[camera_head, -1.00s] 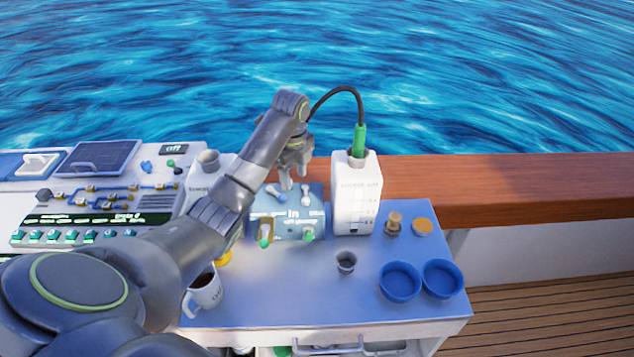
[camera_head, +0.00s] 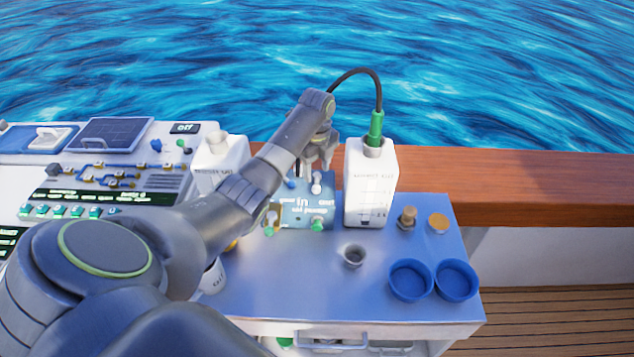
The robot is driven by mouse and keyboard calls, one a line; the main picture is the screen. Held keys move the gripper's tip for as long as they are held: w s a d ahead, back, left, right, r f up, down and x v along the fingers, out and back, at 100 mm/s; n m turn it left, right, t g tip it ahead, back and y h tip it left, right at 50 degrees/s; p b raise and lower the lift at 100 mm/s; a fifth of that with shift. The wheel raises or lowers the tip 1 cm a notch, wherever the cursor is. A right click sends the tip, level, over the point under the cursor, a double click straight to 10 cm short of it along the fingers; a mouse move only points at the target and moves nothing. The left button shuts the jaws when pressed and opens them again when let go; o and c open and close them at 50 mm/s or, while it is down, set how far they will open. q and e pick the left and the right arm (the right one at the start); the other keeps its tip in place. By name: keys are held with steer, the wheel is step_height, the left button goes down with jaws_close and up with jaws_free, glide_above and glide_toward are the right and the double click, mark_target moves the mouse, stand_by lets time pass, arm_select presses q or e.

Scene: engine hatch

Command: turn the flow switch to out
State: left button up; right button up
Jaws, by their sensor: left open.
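The flow box (camera_head: 301,209) is a small blue box with a lit "in" on its face. Two small switches stand on its top: a white-tipped one (camera_head: 316,186) and a blue one (camera_head: 291,183), partly hidden by my arm. Green-tipped fittings show at its front. My left gripper (camera_head: 318,170) is open and points down just above and behind the white-tipped switch. I cannot tell whether it touches the switch. My right gripper is not in view.
A white canister (camera_head: 369,190) with a green nozzle and black hose stands close right of the box. Another white bottle (camera_head: 219,160) stands left. My arm partly hides a mug (camera_head: 213,278).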

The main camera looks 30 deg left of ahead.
mark_target(317, 186)
arm_select(q)
step_height(317, 186, down, 6)
steer(key=shift+s, duration=0.1)
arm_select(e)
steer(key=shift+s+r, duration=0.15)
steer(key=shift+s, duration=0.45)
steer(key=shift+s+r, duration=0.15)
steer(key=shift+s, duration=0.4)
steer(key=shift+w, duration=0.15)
